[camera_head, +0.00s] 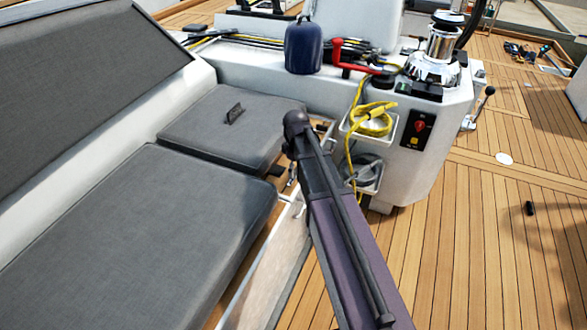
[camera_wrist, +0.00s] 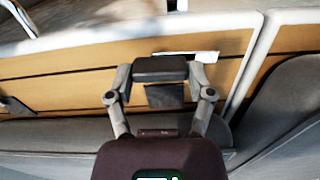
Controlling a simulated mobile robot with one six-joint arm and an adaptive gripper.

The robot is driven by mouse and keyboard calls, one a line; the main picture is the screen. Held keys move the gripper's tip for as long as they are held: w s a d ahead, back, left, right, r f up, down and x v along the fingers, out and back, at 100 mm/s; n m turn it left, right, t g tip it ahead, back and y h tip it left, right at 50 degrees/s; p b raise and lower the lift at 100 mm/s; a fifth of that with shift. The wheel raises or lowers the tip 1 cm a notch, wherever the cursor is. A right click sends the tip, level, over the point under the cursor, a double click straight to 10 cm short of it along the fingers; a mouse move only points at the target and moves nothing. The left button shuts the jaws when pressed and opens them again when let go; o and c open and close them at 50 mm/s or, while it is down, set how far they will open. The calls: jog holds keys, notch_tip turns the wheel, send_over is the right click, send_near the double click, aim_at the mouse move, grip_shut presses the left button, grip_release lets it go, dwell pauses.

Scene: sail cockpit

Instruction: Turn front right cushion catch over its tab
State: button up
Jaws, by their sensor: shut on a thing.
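In the wrist view my gripper (camera_wrist: 160,88) has its two grey fingers drawn in on a dark block in the middle. I cannot tell where the fingertips end and the catch begins. A bright pale plate (camera_wrist: 190,56) lies on the wooden strip just beyond the fingertips. The catch and its tab are largely hidden by the gripper. In the head view my arm ends at the locker edge beside the front seat cushion (camera_head: 218,125), and hides most of the gripper. A small metal fitting (camera_head: 293,178) shows on that edge.
A larger grey cushion (camera_head: 140,235) lies on the left. A white console (camera_head: 425,165) with yellow rope (camera_head: 370,125) stands close right of my arm. The teak deck (camera_head: 470,250) at right is largely clear.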

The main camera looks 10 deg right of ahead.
jog(key=m, duration=0.4)
jog(key=shift+s+d, duration=0.1)
jog(key=shift+d, duration=0.1)
jog(key=m, duration=0.4)
jog(key=shift+m, duration=0.4)
jog(key=m, duration=0.4)
jog(key=shift+s+m, duration=0.1)
jog(key=shift+m, duration=0.2)
jog(key=shift+a+m, duration=0.1)
jog(key=shift+m, duration=1.9)
jog(key=o, duration=1.1)
